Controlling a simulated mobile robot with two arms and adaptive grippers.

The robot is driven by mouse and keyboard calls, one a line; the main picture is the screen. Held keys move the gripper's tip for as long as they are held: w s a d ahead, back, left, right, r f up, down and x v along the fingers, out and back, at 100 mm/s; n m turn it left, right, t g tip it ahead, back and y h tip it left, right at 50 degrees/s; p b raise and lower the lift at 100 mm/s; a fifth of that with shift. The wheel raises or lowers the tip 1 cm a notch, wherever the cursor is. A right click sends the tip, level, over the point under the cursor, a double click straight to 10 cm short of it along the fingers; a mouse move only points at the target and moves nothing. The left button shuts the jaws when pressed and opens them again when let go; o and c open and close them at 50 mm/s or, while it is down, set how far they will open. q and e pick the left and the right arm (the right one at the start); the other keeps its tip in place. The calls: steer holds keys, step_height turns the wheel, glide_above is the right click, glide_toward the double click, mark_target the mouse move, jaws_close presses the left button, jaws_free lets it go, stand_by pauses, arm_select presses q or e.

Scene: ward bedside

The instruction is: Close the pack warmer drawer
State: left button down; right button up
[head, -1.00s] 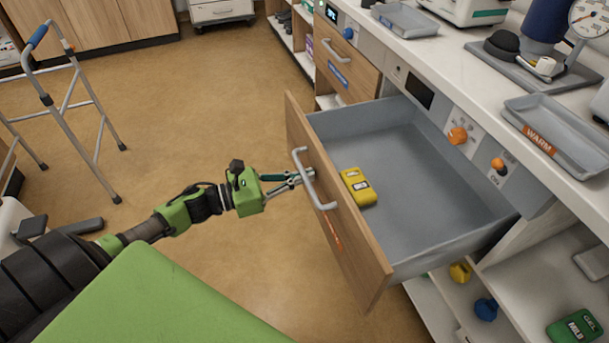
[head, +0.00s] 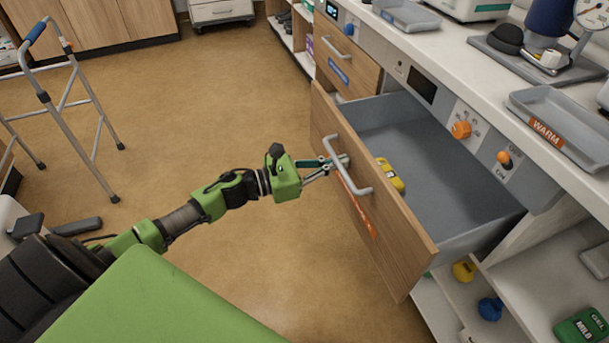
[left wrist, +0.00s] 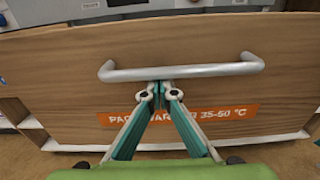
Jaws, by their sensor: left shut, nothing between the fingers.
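The pack warmer drawer (head: 372,207) has a wooden front and a grey inside, and it stands partly open. Its silver bar handle (head: 348,165) also shows in the left wrist view (left wrist: 182,71), above an orange label (left wrist: 215,114). My left gripper (head: 342,160) is shut and empty, its fingertips at the drawer front by the handle; contact is hard to tell. In the left wrist view the fingertips (left wrist: 161,88) meet just below the bar. A yellow pack (head: 390,177) lies inside the drawer, partly hidden by the front. My right gripper is not in view.
A counter above holds a grey tray labelled WARM (head: 560,128) and a gauge device. A closed drawer with a blue label (head: 345,68) is beside the open one. Open shelves below hold a green gel pack (head: 583,328). A walking frame (head: 70,110) stands left on clear floor.

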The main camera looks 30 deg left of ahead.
arm_select(q)
steer(key=b+x, duration=0.4)
steer(key=x, duration=1.2)
steer(key=shift+d+f, duration=0.1)
steer(key=shift+f, duration=0.05)
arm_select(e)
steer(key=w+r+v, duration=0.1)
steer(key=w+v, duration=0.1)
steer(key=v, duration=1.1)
arm_select(q)
steer(key=b+x, duration=0.2)
steer(key=x, duration=0.4)
steer(key=shift+r, duration=0.25)
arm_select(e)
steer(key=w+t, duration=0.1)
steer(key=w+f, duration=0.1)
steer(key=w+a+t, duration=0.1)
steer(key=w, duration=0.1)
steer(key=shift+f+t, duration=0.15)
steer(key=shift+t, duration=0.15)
arm_select(q)
steer(key=shift+w, duration=0.15)
